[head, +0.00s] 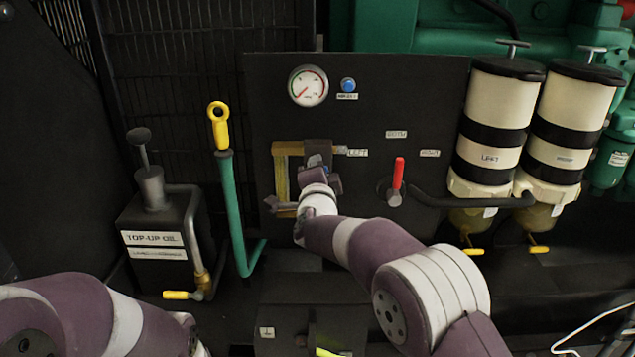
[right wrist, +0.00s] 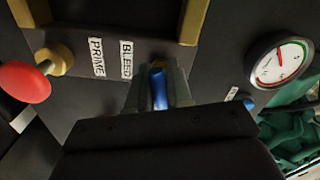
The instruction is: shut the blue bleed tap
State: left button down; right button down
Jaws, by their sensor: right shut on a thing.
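The blue bleed tap (right wrist: 158,90) shows in the right wrist view as a blue lever between the fingers of my right gripper (right wrist: 160,88). The gripper is shut on it, close to the dark panel and just beside the BLEED label (right wrist: 126,59). The base of the tap is mostly hidden by the fingers. In the head view my right gripper (head: 318,172) is at the panel, right of the brass pipe frame (head: 281,178), and the tap is hidden behind it. My left arm shows at the lower left, but its gripper is not in view.
A red knob (right wrist: 25,82) sits beside the PRIME label (right wrist: 96,60). A pressure gauge (head: 308,86) and blue button (head: 348,85) are above on the panel. A red-handled lever (head: 398,174) is to the right. A green lever with yellow grip (head: 219,128) stands left.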

jog(key=m+b, duration=0.5)
jog(key=shift+f, duration=0.35)
jog(key=c, duration=1.8)
grip_release()
jog(key=shift+r+m+b, duration=0.2)
jog(key=shift+m+b, duration=1.05)
jog(key=shift+m, duration=0.55)
jog(key=shift+c, duration=0.2)
jog(key=shift+r, duration=0.1)
jog(key=o, duration=0.9)
jog(key=shift+c, duration=0.2)
jog(key=shift+s, duration=0.1)
jog(key=s, duration=1.2)
jog(key=shift+s+p, duration=0.25)
jog(key=shift+p, duration=0.1)
